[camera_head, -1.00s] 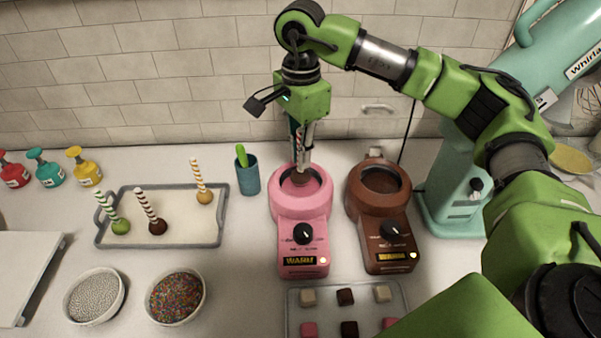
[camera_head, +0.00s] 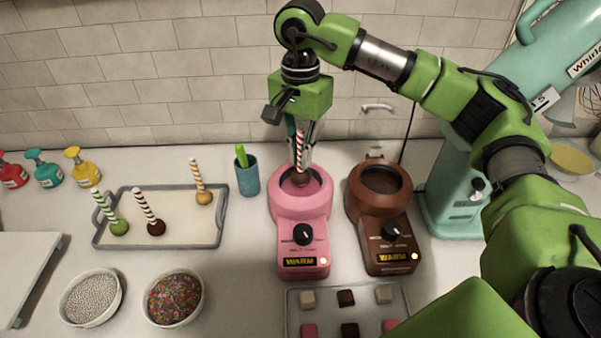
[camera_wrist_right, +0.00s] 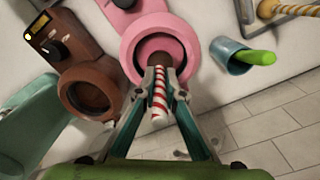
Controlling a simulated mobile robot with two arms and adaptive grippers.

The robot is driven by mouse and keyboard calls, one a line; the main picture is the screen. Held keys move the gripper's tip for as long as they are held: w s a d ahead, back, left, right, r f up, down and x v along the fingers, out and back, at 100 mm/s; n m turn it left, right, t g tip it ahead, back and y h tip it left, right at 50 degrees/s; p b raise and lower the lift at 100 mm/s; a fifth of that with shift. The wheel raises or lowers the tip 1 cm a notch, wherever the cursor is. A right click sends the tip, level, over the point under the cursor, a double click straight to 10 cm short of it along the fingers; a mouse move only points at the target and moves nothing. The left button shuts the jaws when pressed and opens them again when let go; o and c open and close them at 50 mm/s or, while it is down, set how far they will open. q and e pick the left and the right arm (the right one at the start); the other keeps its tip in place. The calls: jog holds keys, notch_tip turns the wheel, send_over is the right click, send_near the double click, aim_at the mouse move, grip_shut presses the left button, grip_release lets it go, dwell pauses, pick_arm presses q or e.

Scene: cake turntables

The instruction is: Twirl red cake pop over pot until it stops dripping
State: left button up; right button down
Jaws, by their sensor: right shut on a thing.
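My right gripper (camera_head: 302,140) is shut on the red-and-white striped stick of a cake pop (camera_head: 300,180) and points down over the pink melting pot (camera_head: 285,208). The pop's ball looks brown and sits at the pot's opening; whether it touches the contents I cannot tell. In the right wrist view, the striped stick (camera_wrist_right: 160,98) lies between the fingers (camera_wrist_right: 162,82), with the pink pot (camera_wrist_right: 178,30) beyond and the ball mostly hidden. No drip can be made out. My left gripper is out of view.
A brown melting pot (camera_head: 388,228) stands close at right, beside a teal mixer (camera_head: 452,190). A blue cup (camera_head: 248,180) stands left of the pink pot. A grey tray (camera_head: 218,225) holds three cake pops. Sprinkle bowls (camera_head: 92,318) and a tray of cubes (camera_head: 400,288) are in front.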

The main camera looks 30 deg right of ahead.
aim_at(300, 128)
jog(key=shift+r+p, duration=1.7)
jog(key=shift+r, duration=0.85)
jog(key=shift+f, duration=0.15)
